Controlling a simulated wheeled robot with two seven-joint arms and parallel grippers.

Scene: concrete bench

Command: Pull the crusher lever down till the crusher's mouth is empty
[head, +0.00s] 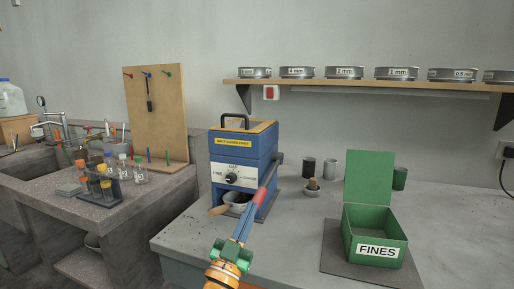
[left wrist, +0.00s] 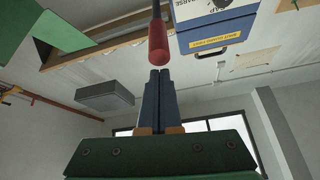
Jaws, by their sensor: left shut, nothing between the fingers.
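The crusher (head: 243,155) is a blue box with a white dial panel and a yellow label, standing on the bench. Its lever runs down from the right side toward me and ends in a red grip (head: 261,198). The red grip also shows in the left wrist view (left wrist: 158,42). My left gripper (head: 250,214) is shut and empty, its dark blue fingers together. The fingertips (left wrist: 160,71) lie just off the grip's end; I cannot tell whether they touch it. What is in the crusher's mouth cannot be seen. My right gripper is not in view.
A green box marked FINES (head: 377,250) stands open on a dark mat at the right. Small cups (head: 330,167) stand behind. A sieve shelf (head: 370,86) hangs above.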

